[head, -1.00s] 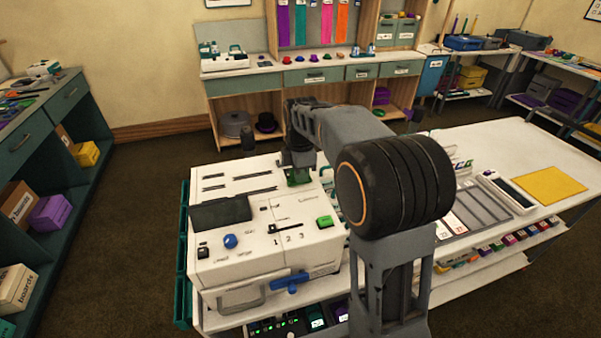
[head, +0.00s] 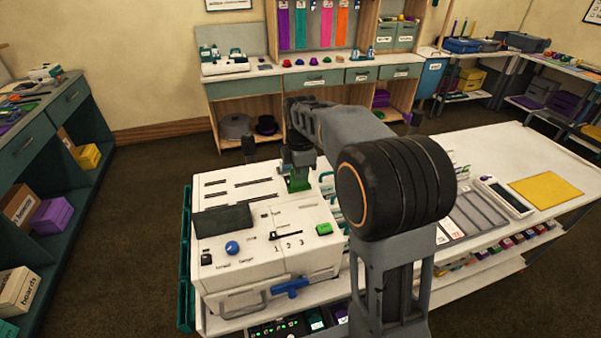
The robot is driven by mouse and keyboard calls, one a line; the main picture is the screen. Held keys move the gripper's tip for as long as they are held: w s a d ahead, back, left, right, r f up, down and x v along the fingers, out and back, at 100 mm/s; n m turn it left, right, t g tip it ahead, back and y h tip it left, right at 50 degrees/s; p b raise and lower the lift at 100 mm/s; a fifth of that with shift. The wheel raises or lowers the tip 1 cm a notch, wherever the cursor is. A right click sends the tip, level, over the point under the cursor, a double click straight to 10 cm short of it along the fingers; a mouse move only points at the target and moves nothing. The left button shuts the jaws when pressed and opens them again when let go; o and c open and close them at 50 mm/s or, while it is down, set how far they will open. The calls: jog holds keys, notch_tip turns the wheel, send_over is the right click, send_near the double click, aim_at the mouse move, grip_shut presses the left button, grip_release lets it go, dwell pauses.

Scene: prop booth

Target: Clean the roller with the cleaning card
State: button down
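The white machine (head: 280,258) stands on the left part of the white bench, with long slots (head: 230,196) in its top. My gripper (head: 298,163) is above the top's back right part, pointing down. It appears shut on a green, card-like piece, which I take to be the cleaning card (head: 299,182). The card is upright, and its lower edge meets the machine's top; I cannot tell how much is inside. The fingertips are small and dark. The roller cannot be seen.
The machine has a dark panel (head: 222,220), a blue knob (head: 232,248), a slider (head: 286,236) marked 1 2 3, a green button (head: 324,229) and a blue front lever (head: 291,287). A yellow sheet (head: 546,190) lies on the bench's clear right side. My arm hides the bench's middle.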

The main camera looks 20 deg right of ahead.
jog(key=shift+r+p, duration=1.4)
jog(key=shift+r, duration=0.35)
jog(key=shift+f, duration=0.25)
jog(key=shift+f+b, duration=2.15)
jog(key=shift+f, duration=0.85)
jog(key=shift+r, duration=0.25)
jog(key=shift+r+p, duration=2.75)
jog(key=shift+r, duration=0.25)
jog(key=shift+r, duration=0.25)
jog(key=shift+r+p, duration=1.95)
jog(key=shift+r, duration=0.15)
